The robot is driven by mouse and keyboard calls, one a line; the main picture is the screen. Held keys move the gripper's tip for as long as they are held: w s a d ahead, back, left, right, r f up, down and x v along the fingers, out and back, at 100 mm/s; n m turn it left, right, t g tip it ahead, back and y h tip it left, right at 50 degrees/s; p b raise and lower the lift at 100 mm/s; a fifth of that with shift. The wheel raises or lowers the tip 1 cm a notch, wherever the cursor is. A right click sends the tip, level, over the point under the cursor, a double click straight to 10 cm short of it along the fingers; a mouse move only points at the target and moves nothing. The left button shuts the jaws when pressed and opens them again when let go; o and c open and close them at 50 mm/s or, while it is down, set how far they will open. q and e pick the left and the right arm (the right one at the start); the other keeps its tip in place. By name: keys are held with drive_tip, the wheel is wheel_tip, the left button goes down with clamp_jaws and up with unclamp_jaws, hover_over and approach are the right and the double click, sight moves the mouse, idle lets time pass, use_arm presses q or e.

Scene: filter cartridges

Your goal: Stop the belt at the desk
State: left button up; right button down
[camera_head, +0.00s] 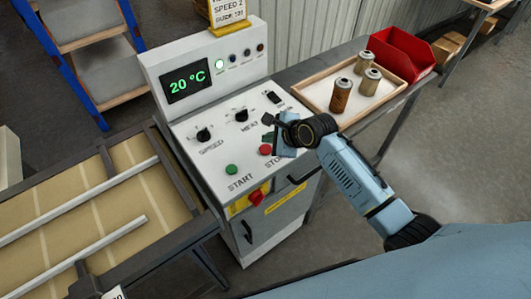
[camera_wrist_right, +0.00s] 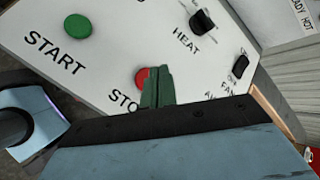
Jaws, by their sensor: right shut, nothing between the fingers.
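The control desk (camera_head: 215,160) carries a green START button (camera_head: 231,169) and a red STOP button (camera_head: 265,149); the wrist view shows the START button (camera_wrist_right: 78,26) and the STOP button (camera_wrist_right: 141,77). My right gripper (camera_head: 268,137) is shut and empty above the desk, beside STOP. In the right wrist view its green fingers (camera_wrist_right: 157,86) partly cover the STOP button; I cannot tell whether they touch it. The tan belt (camera_head: 75,190) lies left of the desk; a single picture does not show whether it moves. My left gripper is not in view.
SPEED (camera_head: 204,134) and HEAT (camera_head: 241,115) knobs sit close to the gripper. A red switch (camera_head: 257,197) is on the desk front. A tray (camera_head: 310,92) with three cartridges and a red bin (camera_head: 402,55) stand right of the desk.

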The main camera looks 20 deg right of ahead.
sight(262, 146)
drive_tip(key=shift+f, duration=0.7)
drive_tip(key=shift+f, duration=0.15)
idle(1.5)
drive_tip(key=shift+f, duration=0.25)
drive_tip(key=shift+f, duration=0.55)
idle(0.7)
drive_tip(key=shift+r, duration=0.1)
drive_tip(key=shift+r+p, duration=0.8)
drive_tip(key=shift+p, duration=0.35)
